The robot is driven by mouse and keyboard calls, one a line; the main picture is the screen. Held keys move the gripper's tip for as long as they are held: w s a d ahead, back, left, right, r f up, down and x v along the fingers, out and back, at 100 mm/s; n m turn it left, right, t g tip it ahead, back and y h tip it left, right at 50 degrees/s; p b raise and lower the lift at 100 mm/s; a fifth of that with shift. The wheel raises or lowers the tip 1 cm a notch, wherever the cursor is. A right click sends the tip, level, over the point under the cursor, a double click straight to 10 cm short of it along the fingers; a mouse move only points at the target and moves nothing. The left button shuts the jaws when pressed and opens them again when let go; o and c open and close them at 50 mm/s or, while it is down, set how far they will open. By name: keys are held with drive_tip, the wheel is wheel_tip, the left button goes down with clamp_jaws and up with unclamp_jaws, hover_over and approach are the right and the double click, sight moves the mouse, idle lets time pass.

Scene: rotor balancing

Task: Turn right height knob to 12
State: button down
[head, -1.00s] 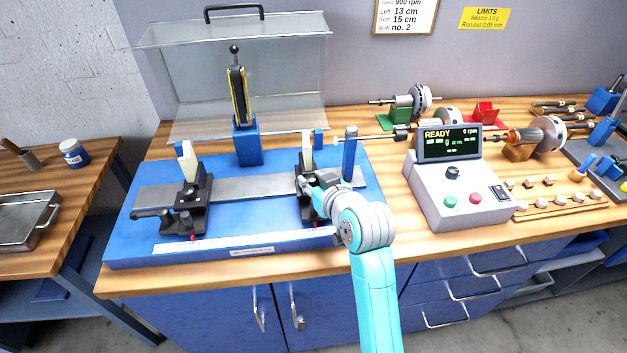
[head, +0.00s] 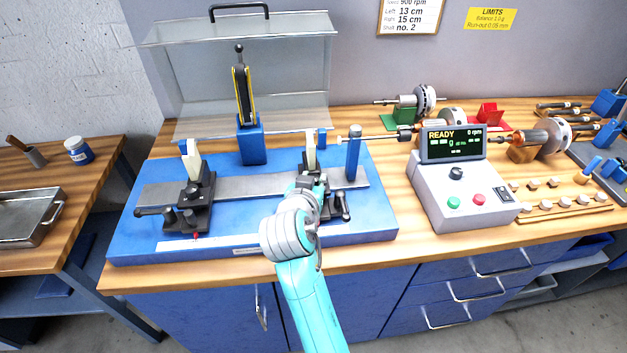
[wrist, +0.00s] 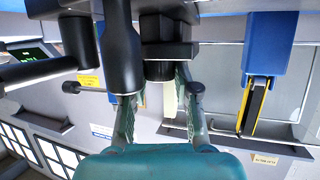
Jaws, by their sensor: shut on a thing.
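The right support stand (head: 310,158) is black with a pale upright block and stands on the blue base at its right side. My gripper (wrist: 160,103) is at the front of this stand, its two fingers on either side of a short black knob (wrist: 159,71), and is shut on it. In the head view my arm covers the knob and most of the fingers. A black lever (head: 344,205) sticks out just right of my gripper. The knob's setting and any height scale cannot be read.
The similar left stand (head: 190,190) has its own lever and knobs. A blue post (head: 353,155) stands right of the right stand. The control box (head: 463,190) reads READY, 0 rpm. A raised clear guard (head: 290,80) is behind.

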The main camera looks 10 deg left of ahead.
idle(0.4)
drive_tip(key=c, duration=0.8)
unclamp_jaws()
drive_tip(key=shift+c, duration=0.2)
drive_tip(key=shift+s, duration=0.1)
drive_tip(key=v, duration=1.1)
drive_tip(key=shift+s+a+r, duration=0.15)
drive_tip(key=shift+s+r, duration=0.1)
drive_tip(key=shift+s, duration=0.1)
